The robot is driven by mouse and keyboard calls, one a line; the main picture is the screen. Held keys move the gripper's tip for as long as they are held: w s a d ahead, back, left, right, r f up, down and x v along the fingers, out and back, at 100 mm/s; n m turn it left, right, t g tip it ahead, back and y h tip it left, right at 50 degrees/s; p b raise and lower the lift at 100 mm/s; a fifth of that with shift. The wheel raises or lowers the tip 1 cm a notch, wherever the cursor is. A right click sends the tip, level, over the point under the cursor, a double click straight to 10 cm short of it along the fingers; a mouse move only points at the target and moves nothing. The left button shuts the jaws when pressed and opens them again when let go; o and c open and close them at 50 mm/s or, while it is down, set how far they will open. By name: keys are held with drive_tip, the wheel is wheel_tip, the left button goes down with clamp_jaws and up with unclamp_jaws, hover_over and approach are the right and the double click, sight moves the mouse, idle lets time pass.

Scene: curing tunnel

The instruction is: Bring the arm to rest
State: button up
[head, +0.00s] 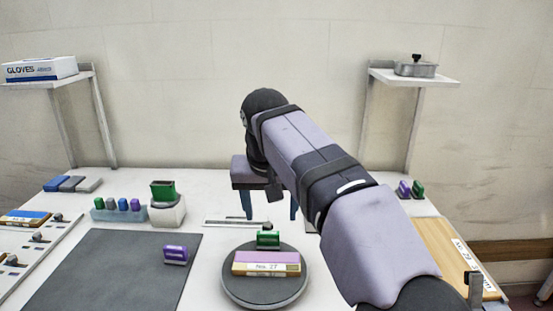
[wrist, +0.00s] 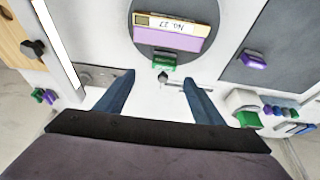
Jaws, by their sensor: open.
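My gripper (head: 271,213) hangs over the back middle of the white table, behind the round dark turntable, with its two blue fingers apart. The wrist view also shows my gripper (wrist: 160,80) with its fingers spread and nothing held between them. A green piece (wrist: 164,62) lies just beyond the fingertips in that view, beside a labelled block (wrist: 170,38) with a purple top. In the head view, this block (head: 266,257) is on the turntable (head: 265,290) and the green piece (head: 268,239) stands behind it. My arm reaches in from the right.
A dark mat (head: 110,275) carries a purple piece (head: 175,254). A white stand (head: 167,212) with a green block and a tray (head: 103,215) of several coloured pieces are left. A wooden board (head: 440,245) is right. Shelves hold a glove box (head: 40,69) and a metal tin (head: 416,69).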

drive_tip(key=s+d+f+g+p, duration=0.2)
drive_tip(key=s+d+f+p, duration=0.2)
drive_tip(key=s+d+p, duration=0.5)
drive_tip(key=s+d+f+g+p, duration=0.1)
drive_tip(key=s+d+f+p, duration=0.1)
drive_tip(key=s+d+p, duration=0.2)
drive_tip(key=s+d+f+g+p, duration=0.1)
drive_tip(key=s+d+f+p, duration=0.2)
drive_tip(key=s, duration=0.7)
drive_tip(key=d+p, duration=0.1)
drive_tip(key=p, duration=0.1)
drive_tip(key=shift+s+d+f+p, duration=0.15)
drive_tip(key=shift+d+f+p, duration=0.15)
drive_tip(key=shift+p, duration=0.1)
